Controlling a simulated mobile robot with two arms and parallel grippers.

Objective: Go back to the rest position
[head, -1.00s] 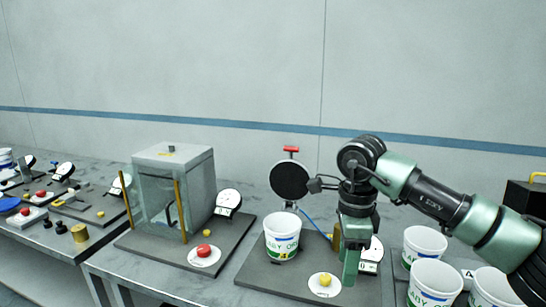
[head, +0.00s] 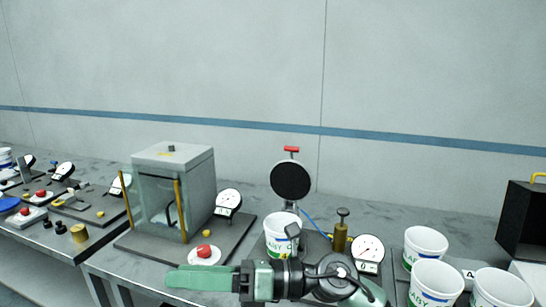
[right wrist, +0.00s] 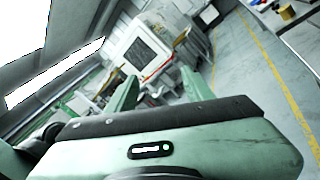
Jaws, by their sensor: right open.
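My right gripper (head: 172,278) lies low along the bottom of the head view, its fingers pointing left in front of the table. In the right wrist view its two green fingers (right wrist: 158,80) stand apart with nothing between them, facing the open workshop. A white tub (head: 282,234) stands on the label station, with its lower part hidden behind my right arm. My left gripper is not in view.
A glass-fronted box (head: 172,190) with a red button (head: 204,251) stands left of the tub. A round black disc (head: 290,180) rises behind the tub, and a dial gauge (head: 367,252) is to its right. Several white tubs (head: 436,284) stand at the right.

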